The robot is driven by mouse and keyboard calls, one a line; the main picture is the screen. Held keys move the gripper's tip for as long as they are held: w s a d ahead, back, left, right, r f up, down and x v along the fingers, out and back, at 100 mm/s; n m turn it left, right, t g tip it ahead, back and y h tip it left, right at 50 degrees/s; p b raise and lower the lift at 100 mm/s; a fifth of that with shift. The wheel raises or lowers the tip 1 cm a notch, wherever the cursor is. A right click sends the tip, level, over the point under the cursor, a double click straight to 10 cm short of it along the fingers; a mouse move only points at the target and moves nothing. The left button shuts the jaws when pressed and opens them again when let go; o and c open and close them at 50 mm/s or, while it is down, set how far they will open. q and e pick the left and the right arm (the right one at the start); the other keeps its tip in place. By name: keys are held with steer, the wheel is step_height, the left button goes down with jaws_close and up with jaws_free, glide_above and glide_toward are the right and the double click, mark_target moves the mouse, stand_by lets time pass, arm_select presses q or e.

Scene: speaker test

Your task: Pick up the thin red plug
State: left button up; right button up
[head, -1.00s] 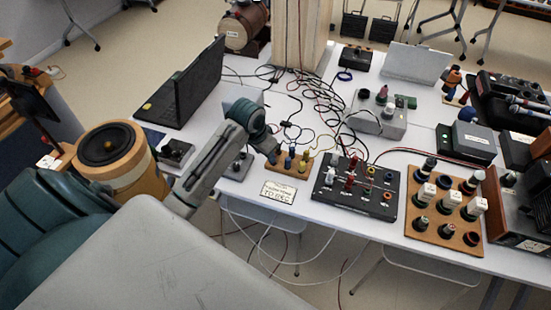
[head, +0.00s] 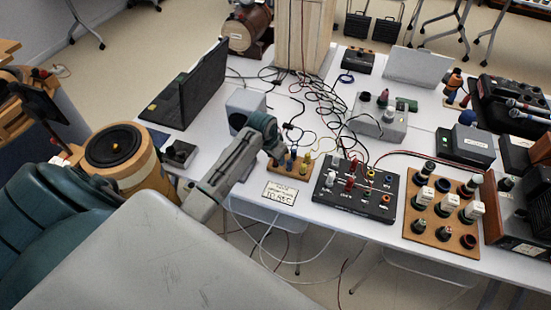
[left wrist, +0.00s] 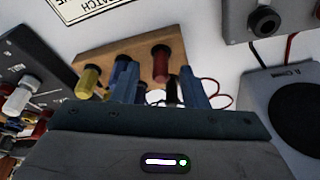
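In the left wrist view a red plug (left wrist: 160,62) stands on the wooden block, just beyond the space between my left fingertips. A yellow plug (left wrist: 88,82) stands left of the fingers. In the head view my left gripper (head: 272,150) is low over the left end of the wooden block (head: 290,171); no red plug is clear there. My right gripper is not in view.
A black panel (head: 345,204) with plugs lies right of the block. A white label card (head: 280,192) lies in front of it. A grey speaker box (head: 240,101) stands close behind my arm. Tangled cables (head: 315,105) lie behind the block.

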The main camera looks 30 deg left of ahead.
arm_select(q)
steer(key=shift+w+f, duration=0.15)
steer(key=shift+f, duration=0.4)
jaws_close()
steer(key=shift+r, duration=0.15)
steer(key=shift+r+b, duration=0.4)
steer(key=shift+r, duration=0.15)
steer(key=shift+b+v, duration=0.5)
steer(key=shift+v, duration=0.6)
steer(key=s+d+b, duration=0.1)
steer(key=s+d, duration=0.2)
steer(key=s, duration=0.4)
steer(key=s+d+r+b, duration=0.1)
steer(key=s+d+b, duration=0.1)
steer(key=s, duration=0.5)
steer(key=shift+d+r, duration=0.3)
steer(key=shift+d, duration=0.3)
steer(key=shift+s, duration=0.1)
